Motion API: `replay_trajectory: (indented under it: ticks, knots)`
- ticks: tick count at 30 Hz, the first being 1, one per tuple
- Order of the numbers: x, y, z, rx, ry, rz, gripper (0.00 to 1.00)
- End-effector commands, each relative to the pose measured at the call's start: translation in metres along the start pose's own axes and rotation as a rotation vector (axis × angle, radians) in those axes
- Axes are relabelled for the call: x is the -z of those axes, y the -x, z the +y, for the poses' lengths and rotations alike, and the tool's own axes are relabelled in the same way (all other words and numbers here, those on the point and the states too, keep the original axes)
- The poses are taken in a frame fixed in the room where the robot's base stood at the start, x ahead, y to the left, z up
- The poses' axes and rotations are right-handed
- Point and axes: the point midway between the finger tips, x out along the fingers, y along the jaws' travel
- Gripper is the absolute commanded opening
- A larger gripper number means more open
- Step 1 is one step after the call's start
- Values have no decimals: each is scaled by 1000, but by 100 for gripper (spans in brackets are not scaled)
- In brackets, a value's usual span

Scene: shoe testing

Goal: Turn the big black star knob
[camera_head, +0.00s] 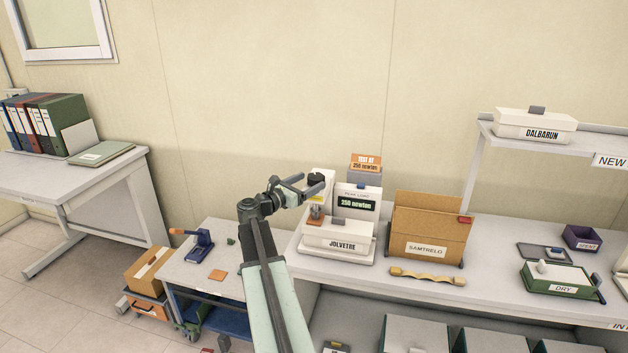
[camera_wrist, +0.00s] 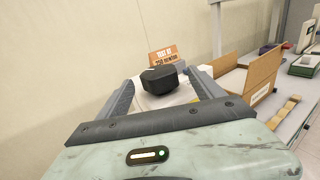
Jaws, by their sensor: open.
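The big black star knob (camera_wrist: 160,78) sits on top of the white testing machine. In the wrist view it lies between and just beyond my two open fingers, with a gap on both sides. In the head view the knob (camera_head: 316,180) shows close to the fingertips. My gripper (camera_head: 304,187) is open and empty, reaching in from the left of the machine. The machine's display (camera_head: 356,204) reads "250 newton". An orange sign (camera_head: 365,162) behind it reads "TEST AT 250 newton". I cannot tell whether a finger touches the knob.
A white box labelled JOLVETNE (camera_head: 338,236) stands at the machine's front. An open cardboard box labelled SAMTRELO (camera_head: 428,232) stands to the right, with a wooden piece (camera_head: 427,276) before it. A low cart (camera_head: 205,268) with a blue tool stands left. The wall is close behind.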

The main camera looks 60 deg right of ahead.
Motion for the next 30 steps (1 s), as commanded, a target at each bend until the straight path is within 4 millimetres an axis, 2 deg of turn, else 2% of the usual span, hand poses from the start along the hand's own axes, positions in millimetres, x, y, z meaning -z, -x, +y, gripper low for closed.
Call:
replay_trajectory:
  ticks: [3, 6, 15, 16, 22, 23, 30]
  knots:
    - [0, -21, 1, 1, 1, 0, 77]
    - [0, -31, 2, -1, 1, -1, 77]
    - [0, -35, 1, -3, 2, -1, 77]
    - [0, -35, 1, -3, 2, -1, 74]
    - [0, -35, 2, -4, 2, -1, 18]
    - [0, -35, 2, -4, 2, -1, 14]
    - [0, -34, 0, -25, 2, -1, 15]
